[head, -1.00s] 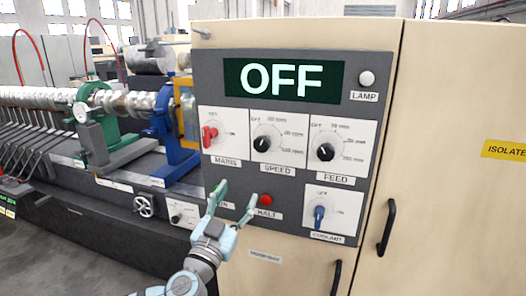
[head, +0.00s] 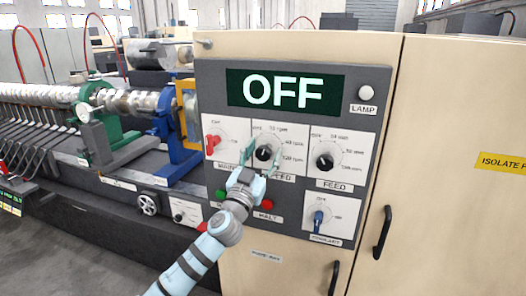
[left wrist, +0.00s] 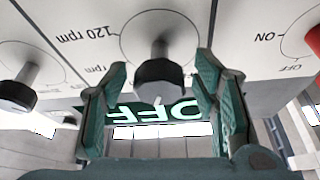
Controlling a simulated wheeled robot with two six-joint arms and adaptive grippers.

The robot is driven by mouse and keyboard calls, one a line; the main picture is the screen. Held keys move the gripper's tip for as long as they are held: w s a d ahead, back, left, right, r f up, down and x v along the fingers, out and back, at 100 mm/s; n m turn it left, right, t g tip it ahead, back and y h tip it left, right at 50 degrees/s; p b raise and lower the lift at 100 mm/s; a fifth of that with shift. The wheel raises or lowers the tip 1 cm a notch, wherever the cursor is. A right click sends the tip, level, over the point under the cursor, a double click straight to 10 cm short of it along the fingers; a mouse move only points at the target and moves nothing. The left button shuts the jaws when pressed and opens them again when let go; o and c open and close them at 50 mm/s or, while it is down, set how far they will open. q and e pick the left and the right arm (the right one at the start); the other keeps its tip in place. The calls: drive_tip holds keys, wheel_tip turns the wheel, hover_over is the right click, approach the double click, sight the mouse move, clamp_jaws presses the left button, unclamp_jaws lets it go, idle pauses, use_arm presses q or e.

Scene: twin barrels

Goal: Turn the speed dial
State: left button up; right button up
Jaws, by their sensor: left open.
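The speed dial (head: 264,153) is a black knob on a white plate in the middle of the grey control panel's upper row. Its label is partly hidden by my gripper. My left gripper (head: 262,156) is open at the dial, with one finger on each side of it in the head view. In the left wrist view the dial (left wrist: 160,82) shows upside down, between and beyond the two green fingers (left wrist: 165,100). I cannot tell whether the fingers touch it. My right gripper is not in view.
The red mains switch (head: 212,143) is left of the dial and the black feed dial (head: 325,161) right. The halt button (head: 267,204) and blue coolant knob (head: 318,218) are below. The display (head: 286,91) reads OFF. A cabinet handle (head: 383,232) sticks out at right.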

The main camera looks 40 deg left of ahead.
use_arm(q)
drive_tip(key=c, duration=1.2)
drive_tip(key=shift+o, duration=0.2)
drive_tip(key=shift+f+n+y+b, duration=0.2)
drive_tip(key=shift+n+y+b, duration=0.2)
drive_tip(key=shift+n+b, duration=0.35)
drive_tip(key=n+g+y+b, duration=0.1)
drive_tip(key=n+b, duration=0.2)
drive_tip(key=n+y+b, duration=0.2)
drive_tip(key=n+b, duration=0.1)
drive_tip(key=n, duration=0.1)
drive_tip(key=shift+f+g, duration=0.1)
drive_tip(key=shift+g, duration=0.3)
drive_tip(key=n+g+y+b, duration=0.1)
drive_tip(key=n+b, duration=0.1)
drive_tip(key=n, duration=0.1)
drive_tip(key=shift+r+n+g+y+b, duration=0.2)
drive_tip(key=shift+n+g+y+b, duration=0.45)
drive_tip(key=shift+n, duration=0.8)
drive_tip(key=o, duration=1.2)
drive_tip(key=shift+r, duration=0.1)
drive_tip(key=shift+c, duration=0.2)
